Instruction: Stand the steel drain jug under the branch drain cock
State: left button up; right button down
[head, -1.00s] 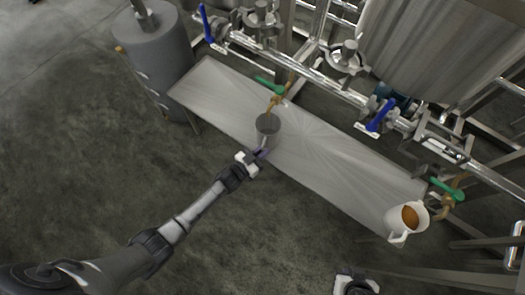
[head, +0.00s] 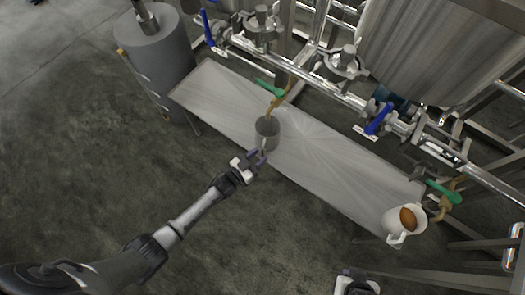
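The steel drain jug (head: 268,133) stands upright on the long metal bench, its open mouth facing up and its handle towards my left arm. A brass drain cock (head: 274,105) with a green lever (head: 270,88) hangs just above and behind the jug's mouth; exact alignment is hard to judge from above. My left gripper (head: 259,158) is at the near side of the jug, by the handle, with its fingers apart. Whether they still touch the handle is too small to tell. My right gripper (head: 357,282) is partly in view at the bottom edge; its fingers are not clear.
A second brass cock (head: 447,204) with a green lever is beside that jug. Pipes with blue-handled valves (head: 380,119) run behind. A grey cylinder (head: 158,62) stands left.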

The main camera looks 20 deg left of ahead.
pick_arm(q)
jog(key=p+v, duration=0.2)
jog(key=v, duration=0.7)
jog(key=shift+s+a+p, duration=0.2)
jog(key=shift+s+p, duration=0.15)
jog(key=shift+p, duration=0.05)
jog(key=s+a+r+n+g+y, duration=0.1)
jog(key=s+r+g+y, duration=0.2)
jog(key=s+r+g, duration=0.3)
jog(key=s+a+r+n+g+y, duration=0.1)
jog(key=s+r+g+y, duration=0.3)
jog(key=s, duration=0.9)
notch_tip(320, 180, up, 4)
jog(key=n+g, duration=0.1)
jog(key=g, duration=0.1)
jog(key=shift+a+g+y, duration=0.2)
jog(key=shift+g+y, duration=0.1)
